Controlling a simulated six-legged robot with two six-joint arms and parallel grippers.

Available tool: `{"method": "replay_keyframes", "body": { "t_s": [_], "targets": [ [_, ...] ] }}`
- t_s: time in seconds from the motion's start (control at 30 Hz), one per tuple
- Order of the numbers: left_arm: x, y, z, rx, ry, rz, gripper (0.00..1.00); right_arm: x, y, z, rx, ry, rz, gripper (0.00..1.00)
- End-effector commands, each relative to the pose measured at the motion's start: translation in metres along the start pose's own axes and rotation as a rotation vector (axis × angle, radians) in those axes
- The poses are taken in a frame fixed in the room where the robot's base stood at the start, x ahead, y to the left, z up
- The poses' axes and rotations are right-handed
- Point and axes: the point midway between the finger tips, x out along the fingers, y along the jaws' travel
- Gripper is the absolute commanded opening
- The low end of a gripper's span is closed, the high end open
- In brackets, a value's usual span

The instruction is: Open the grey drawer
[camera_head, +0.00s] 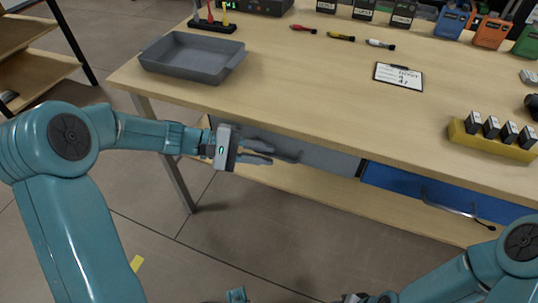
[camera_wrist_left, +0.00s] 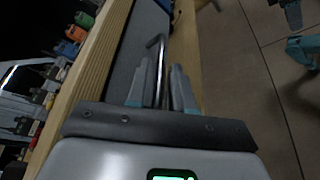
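The grey drawer (camera_head: 325,157) sits under the workbench top, left of a blue drawer, and looks closed. Its bar handle (camera_head: 289,157) stands out from the front. My left gripper (camera_head: 271,154) is at the left part of the drawer front. In the left wrist view its two fingers (camera_wrist_left: 160,82) lie on either side of the metal handle (camera_wrist_left: 157,52), with the bar running between them. They look apart, with narrow gaps beside the bar. The grey drawer front (camera_wrist_left: 139,37) shows beyond. Of my right arm, only the upper part and a sliver near the bottom edge show.
The blue drawer (camera_head: 420,188) with its own handle is to the right. On the bench top (camera_head: 310,85) are a grey tray (camera_head: 192,57), screwdrivers, a clipboard (camera_head: 398,77) and a yellow battery holder (camera_head: 490,141). A lower shelf (camera_head: 340,203) runs beneath the drawers. The floor in front is open.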

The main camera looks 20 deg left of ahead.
Motion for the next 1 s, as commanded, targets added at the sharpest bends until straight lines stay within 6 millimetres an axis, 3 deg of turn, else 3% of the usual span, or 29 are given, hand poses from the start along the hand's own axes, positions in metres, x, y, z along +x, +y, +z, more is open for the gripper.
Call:
{"method": "replay_keyframes", "body": {
  "t_s": [0.2, 0.47, 0.53, 0.57, 1.0],
  "targets": [
    [0.017, 0.001, -0.002, 0.001, 0.0, 0.0, 0.21, 0.003, 0.001, 0.0, 0.0, 0.0, 0.0, 0.43],
    [0.017, 0.002, -0.003, 0.001, 0.002, 0.0, 0.21, 0.003, 0.001, 0.0, 0.0, 0.0, 0.0, 0.43],
    [0.017, 0.002, -0.003, 0.001, 0.002, 0.0, 0.02, 0.003, 0.001, 0.0, 0.0, 0.0, 0.0, 0.43],
    [0.017, 0.001, -0.003, 0.0, 0.002, 0.0, 0.0, 0.003, 0.001, 0.0, 0.0, 0.0, 0.0, 0.43],
    [0.017, 0.001, -0.003, 0.0, 0.002, 0.0, 0.0, 0.004, 0.001, 0.0, 0.0, 0.0, 0.0, 0.43]
  ]
}}
